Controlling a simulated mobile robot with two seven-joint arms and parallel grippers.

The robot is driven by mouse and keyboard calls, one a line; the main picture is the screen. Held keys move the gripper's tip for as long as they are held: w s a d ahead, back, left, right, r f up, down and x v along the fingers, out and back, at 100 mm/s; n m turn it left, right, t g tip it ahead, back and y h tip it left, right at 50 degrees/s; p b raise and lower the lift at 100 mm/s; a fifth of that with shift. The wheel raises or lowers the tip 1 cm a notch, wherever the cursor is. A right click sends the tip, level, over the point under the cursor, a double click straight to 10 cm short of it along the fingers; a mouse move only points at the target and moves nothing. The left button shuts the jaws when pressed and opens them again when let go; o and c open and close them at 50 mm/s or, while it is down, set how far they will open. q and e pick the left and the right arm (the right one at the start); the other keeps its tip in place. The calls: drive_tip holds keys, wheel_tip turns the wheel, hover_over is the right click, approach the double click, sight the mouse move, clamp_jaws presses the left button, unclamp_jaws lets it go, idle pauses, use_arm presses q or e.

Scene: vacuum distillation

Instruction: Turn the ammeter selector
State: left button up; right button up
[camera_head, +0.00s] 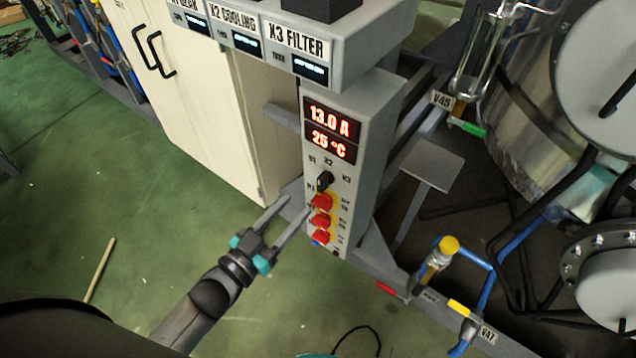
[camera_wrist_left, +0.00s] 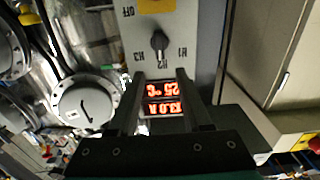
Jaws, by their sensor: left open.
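The ammeter selector is a black rotary knob (camera_head: 324,181) on the front of a grey panel (camera_head: 369,115), below a red display (camera_head: 331,131) reading 13.0 A and 25 °C. The left gripper (camera_wrist_left: 160,76) also frames the display in the wrist view. My right gripper is not in view.
Red switches (camera_head: 321,220) on yellow plates sit just below the knob. A grey box labelled X2 COOLING and X3 FILTER (camera_head: 345,72) overhangs the panel. A beige cabinet (camera_head: 205,95) stands left; pipes and a yellow-capped valve (camera_head: 449,245) lie right. Green floor is open at left.

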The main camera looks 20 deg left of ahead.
sight(319, 181)
use_arm(q)
drive_tip(key=x, duration=0.3)
drive_tip(key=shift+w+d+b, duration=0.15)
drive_tip(key=shift+w+b, duration=0.2)
drive_tip(key=shift+w, duration=0.05)
drive_tip(key=x, duration=0.3)
drive_tip(key=shift+w+f+b, duration=0.1)
drive_tip(key=shift+w+b, duration=0.25)
drive_tip(key=shift+b, duration=0.05)
drive_tip(key=shift+w+d, duration=0.3)
drive_tip(key=shift+w, duration=0.35)
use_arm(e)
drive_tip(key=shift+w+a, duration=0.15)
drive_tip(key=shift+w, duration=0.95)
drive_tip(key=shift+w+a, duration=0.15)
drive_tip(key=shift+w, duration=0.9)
use_arm(q)
clamp_jaws()
